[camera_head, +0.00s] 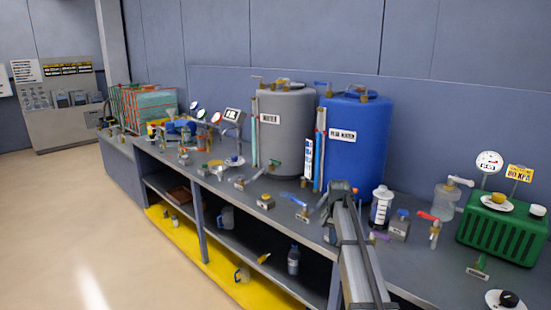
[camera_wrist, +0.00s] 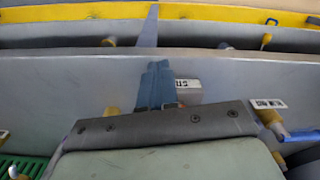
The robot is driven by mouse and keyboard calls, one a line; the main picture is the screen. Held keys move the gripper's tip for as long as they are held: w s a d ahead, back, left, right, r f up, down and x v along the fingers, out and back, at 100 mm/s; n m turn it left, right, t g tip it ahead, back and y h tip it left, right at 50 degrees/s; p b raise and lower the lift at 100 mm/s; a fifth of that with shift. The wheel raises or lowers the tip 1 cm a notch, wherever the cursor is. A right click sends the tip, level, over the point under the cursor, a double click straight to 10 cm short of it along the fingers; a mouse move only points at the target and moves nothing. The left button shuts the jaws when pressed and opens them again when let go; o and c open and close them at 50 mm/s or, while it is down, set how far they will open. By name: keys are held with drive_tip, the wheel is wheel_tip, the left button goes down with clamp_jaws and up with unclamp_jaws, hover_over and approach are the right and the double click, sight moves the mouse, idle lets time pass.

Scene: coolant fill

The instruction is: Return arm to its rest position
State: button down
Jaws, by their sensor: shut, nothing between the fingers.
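My arm reaches up from the bottom of the head view, over the front part of the grey workbench (camera_head: 415,265).
A grey tank (camera_head: 284,125) and a blue tank (camera_head: 355,145) stand behind. The white graduated bottle (camera_head: 381,207), valves and a green ribbed box (camera_head: 502,228) stand to the right. Lower shelves hold jugs and a bottle (camera_head: 293,260). The floor (camera_head: 60,220) at left is clear.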

drive_tip(key=s+a+f+n, duration=0.2)
drive_tip(key=s+f, duration=0.5)
drive_tip(key=f, duration=0.1)
drive_tip(key=s+a+f+n, duration=0.1)
drive_tip(key=s+a+f, duration=0.1)
drive_tip(key=s+f, duration=0.55)
drive_tip(key=s+f+n+g, duration=0.1)
drive_tip(key=s+f+g, duration=0.1)
drive_tip(key=s+f, duration=0.8)
drive_tip(key=s+a+f+n+g, duration=0.1)
drive_tip(key=s+f, duration=0.9)
drive_tip(key=s, duration=1)
drive_tip(key=s+a+f+n+g, duration=0.1)
drive_tip(key=s+f+g, duration=0.2)
drive_tip(key=s+f, duration=0.7)
drive_tip(key=s, duration=0.5)
drive_tip(key=shift+s+f+n+g, duration=0.15)
drive_tip(key=shift+f+n+g, duration=0.15)
drive_tip(key=shift+f+g, duration=0.1)
drive_tip(key=shift+a, duration=0.1)
idle(1.5)
